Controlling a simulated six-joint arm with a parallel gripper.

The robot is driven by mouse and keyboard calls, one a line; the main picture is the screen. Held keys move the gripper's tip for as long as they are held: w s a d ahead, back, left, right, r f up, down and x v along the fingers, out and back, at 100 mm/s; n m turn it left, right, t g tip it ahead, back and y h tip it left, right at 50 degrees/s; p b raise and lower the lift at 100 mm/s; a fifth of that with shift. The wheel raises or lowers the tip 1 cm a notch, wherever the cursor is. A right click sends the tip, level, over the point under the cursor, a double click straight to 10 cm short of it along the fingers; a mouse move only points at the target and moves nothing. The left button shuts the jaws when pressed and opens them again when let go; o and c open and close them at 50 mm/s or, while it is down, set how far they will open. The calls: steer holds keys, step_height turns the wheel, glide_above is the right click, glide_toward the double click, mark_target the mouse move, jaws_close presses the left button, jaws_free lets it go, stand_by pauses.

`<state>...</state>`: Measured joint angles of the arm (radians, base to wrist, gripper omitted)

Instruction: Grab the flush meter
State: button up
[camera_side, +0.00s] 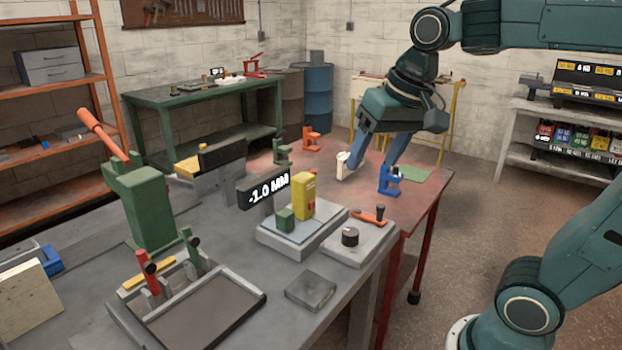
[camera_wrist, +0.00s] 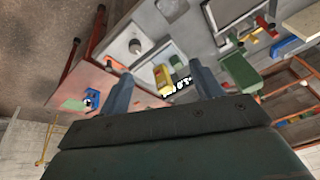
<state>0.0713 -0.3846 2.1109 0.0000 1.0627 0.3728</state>
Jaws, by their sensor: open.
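A small yellow upright device (camera_side: 304,196) with red markings stands on a grey plate beside a dark display reading "-1.0 MM" (camera_side: 263,190). It appears to be the flush meter, though no label confirms this. A small green block (camera_side: 285,219) sits beside it. My gripper (camera_side: 368,168) is open and empty, pointing down over the red table, behind and right of the yellow device. In the wrist view, the yellow device (camera_wrist: 163,78) shows between and beyond the spread fingers of my gripper (camera_wrist: 161,70). They look apart from it.
A cream object (camera_side: 343,164) is close to my left finger; contact is unclear. A blue fixture (camera_side: 390,180) stands by the right finger. Orange (camera_side: 312,138) and green (camera_side: 283,152) fixtures stand behind. A black knob (camera_side: 350,237) sits on a front plate. A green lever press (camera_side: 140,195) stands left.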

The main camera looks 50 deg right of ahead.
steer(key=w+d+r+m+g, duration=0.1)
steer(key=w+d+m, duration=0.15)
steer(key=w, duration=0.45)
steer(key=w+d+m+g, duration=0.1)
steer(key=w+d+m, duration=0.1)
steer(key=w+m, duration=0.3)
steer(key=m+g, duration=0.2)
steer(key=m, duration=0.4)
glide_above(303, 176)
step_height(303, 176, down, 5)
steer(key=shift+w+d+f+n, duration=0.1)
steer(key=shift+d+f+n, duration=0.05)
steer(key=shift+f+n, duration=0.1)
steer(key=shift+f, duration=4.3)
steer(key=shift+f, duration=0.1)
steer(key=shift+f, duration=2.5)
